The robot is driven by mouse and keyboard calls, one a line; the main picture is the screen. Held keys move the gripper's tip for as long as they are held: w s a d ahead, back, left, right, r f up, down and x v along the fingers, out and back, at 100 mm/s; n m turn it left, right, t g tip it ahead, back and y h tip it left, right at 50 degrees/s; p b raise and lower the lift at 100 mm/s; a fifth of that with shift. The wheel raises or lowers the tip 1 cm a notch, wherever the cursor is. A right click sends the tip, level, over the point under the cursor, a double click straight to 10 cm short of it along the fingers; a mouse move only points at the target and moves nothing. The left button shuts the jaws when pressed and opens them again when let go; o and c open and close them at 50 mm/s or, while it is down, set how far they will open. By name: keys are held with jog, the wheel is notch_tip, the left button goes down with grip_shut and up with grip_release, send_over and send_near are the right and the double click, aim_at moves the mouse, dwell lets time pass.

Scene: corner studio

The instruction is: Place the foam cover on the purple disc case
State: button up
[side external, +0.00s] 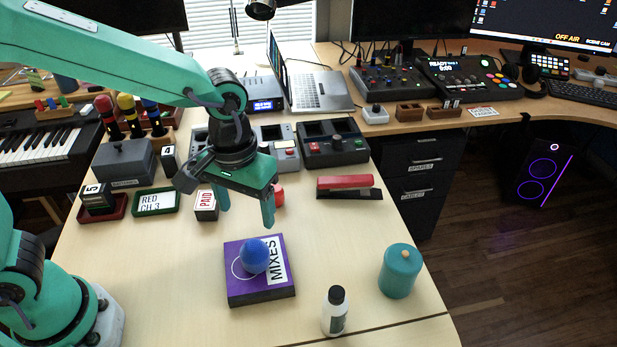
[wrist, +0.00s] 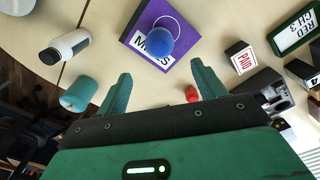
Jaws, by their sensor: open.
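The foam cover is a blue ball (side external: 254,256) resting on top of the purple disc case (side external: 241,285), which is labelled MIXES and lies flat on the desk. In the wrist view the blue foam cover (wrist: 159,41) covers part of the case (wrist: 187,57), against its white ring and label. My gripper (side external: 246,217) is open and empty, above and behind the case in the side view. Its two fingers (wrist: 164,72) are spread apart in the wrist view, and neither touches the foam cover.
A white bottle with a black cap (side external: 334,312) and a teal jar (side external: 398,272) stand right of the case. A PAID block (side external: 206,206), a small red object (side external: 279,195) and a red stapler (side external: 347,187) lie behind. Bare desk surrounds the case.

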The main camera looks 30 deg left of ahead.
jog(key=shift+a, duration=0.1)
jog(key=s+a+r+m+t, duration=0.1)
jog(key=s+a+r, duration=0.3)
jog(key=a, duration=0.4)
jog(key=s+a+r+t, duration=0.4)
jog(key=a, duration=0.5)
jog(key=shift+a+r+m, duration=0.15)
jog(key=shift+r+m, duration=0.1)
jog(key=shift+m, duration=0.15)
